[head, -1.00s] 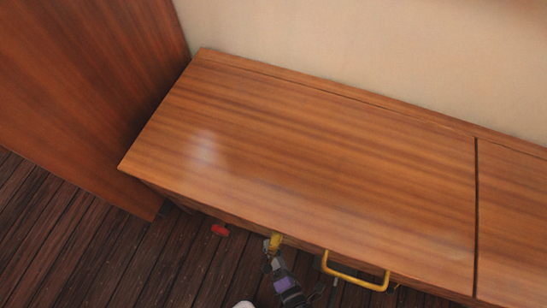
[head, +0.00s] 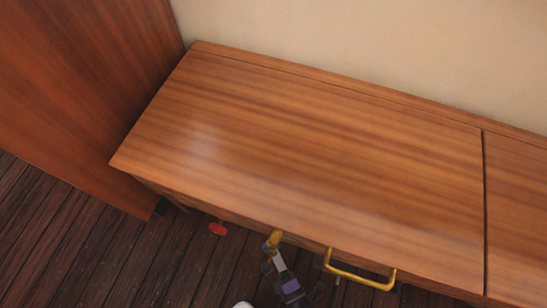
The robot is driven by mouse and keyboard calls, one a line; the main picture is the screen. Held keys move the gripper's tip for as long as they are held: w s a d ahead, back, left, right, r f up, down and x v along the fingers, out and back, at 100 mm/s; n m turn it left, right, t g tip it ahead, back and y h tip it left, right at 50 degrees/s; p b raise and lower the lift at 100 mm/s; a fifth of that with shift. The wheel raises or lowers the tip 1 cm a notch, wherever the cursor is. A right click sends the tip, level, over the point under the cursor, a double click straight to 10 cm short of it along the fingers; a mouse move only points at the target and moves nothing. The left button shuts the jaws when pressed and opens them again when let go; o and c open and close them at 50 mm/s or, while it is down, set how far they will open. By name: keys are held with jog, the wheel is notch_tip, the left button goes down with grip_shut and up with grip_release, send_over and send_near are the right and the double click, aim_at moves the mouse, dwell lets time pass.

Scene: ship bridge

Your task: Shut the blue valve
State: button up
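A small blue piece (head: 265,247), possibly part of the blue valve, shows just below the front edge of the wooden cabinet top. It sits at the lower left of a short yellow part (head: 275,238). My gripper (head: 269,256) is right by the blue and yellow parts, at the end of my dark arm with a purple band. The gripper is small and partly merged with these parts, so I cannot tell whether its fingers touch or hold anything. The rest of the valve is hidden.
A red round handle (head: 218,229) sticks out from the cabinet front to the left. A yellow bar handle (head: 360,280) is to the right. The cabinet top (head: 310,160) is bare. A tall wood panel (head: 80,90) stands at the left, above dark plank floor (head: 60,240).

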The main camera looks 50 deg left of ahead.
jog(key=o, duration=1.3)
jog(key=shift+r, duration=0.1)
